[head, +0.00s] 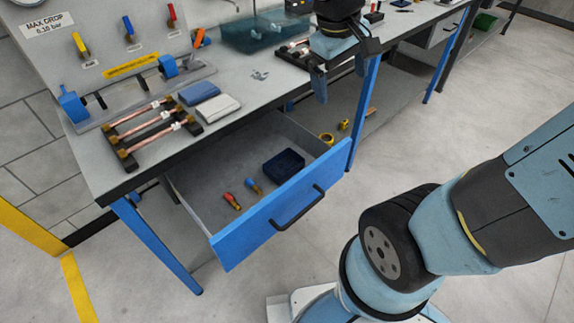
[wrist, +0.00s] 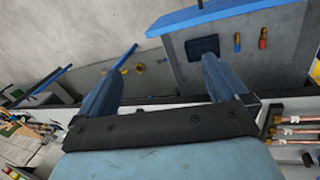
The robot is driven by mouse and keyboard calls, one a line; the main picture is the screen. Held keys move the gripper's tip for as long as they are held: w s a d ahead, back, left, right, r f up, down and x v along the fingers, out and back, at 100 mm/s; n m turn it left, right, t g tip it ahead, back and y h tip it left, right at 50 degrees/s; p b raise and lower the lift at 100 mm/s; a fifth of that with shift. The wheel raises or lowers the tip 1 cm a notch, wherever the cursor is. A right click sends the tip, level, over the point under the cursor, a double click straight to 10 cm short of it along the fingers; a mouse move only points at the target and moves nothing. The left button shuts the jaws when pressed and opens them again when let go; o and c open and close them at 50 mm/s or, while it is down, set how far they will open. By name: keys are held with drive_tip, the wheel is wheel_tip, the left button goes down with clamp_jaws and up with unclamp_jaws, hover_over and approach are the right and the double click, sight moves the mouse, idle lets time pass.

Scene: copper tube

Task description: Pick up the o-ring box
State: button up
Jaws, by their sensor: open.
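My gripper (head: 341,84) is open and empty, above the bench's front edge, up and to the right of the drawer. In the wrist view its two fingers (wrist: 160,70) are spread wide with nothing between them. No label on the box is readable.
The pulled-out drawer (head: 262,226) has a blue front with a black handle. A red and a blue-and-yellow fitting (head: 254,187) lie left of the box. Copper tubes (head: 145,130) in a rack and two cases sit on the bench (head: 240,80). Yellow rolls (head: 327,139) lie on the lower shelf.

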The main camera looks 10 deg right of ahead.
drive_tip(key=w+a+f+n+t+h, duration=0.1)
drive_tip(key=w+a+f+n+h, duration=0.25)
drive_tip(key=a+f+n, duration=0.5)
drive_tip(key=w+a+f+n+t+h, duration=0.15)
drive_tip(key=a+f+n+h, duration=0.4)
drive_tip(key=a+f, duration=0.6)
drive_tip(key=n+t, duration=0.3)
drive_tip(key=n, duration=0.3)
approach(278, 172)
drive_tip(key=s+r, duration=0.1)
drive_tip(key=a+r, duration=0.1)
drive_tip(key=r, duration=0.1)
drive_tip(key=s+a+r, duration=0.1)
drive_tip(key=r, duration=0.1)
drive_tip(key=shift+s+a, duration=0.15)
drive_tip(key=shift+s, duration=0.2)
drive_tip(key=shift+f+t, duration=0.2)
drive_tip(key=shift+t, duration=0.05)
drive_tip(key=x, duration=0.8)
drive_tip(key=shift+f, duration=0.1)
drive_tip(key=shift+w+a+f+x, duration=0.1)
drive_tip(key=shift+x, duration=1.3)
drive_tip(key=shift+w+a+f+x, duration=0.1)
drive_tip(key=shift+a+f+x, duration=0.05)
drive_tip(key=shift+x, duration=1.2)
drive_tip(key=c, duration=0.8)
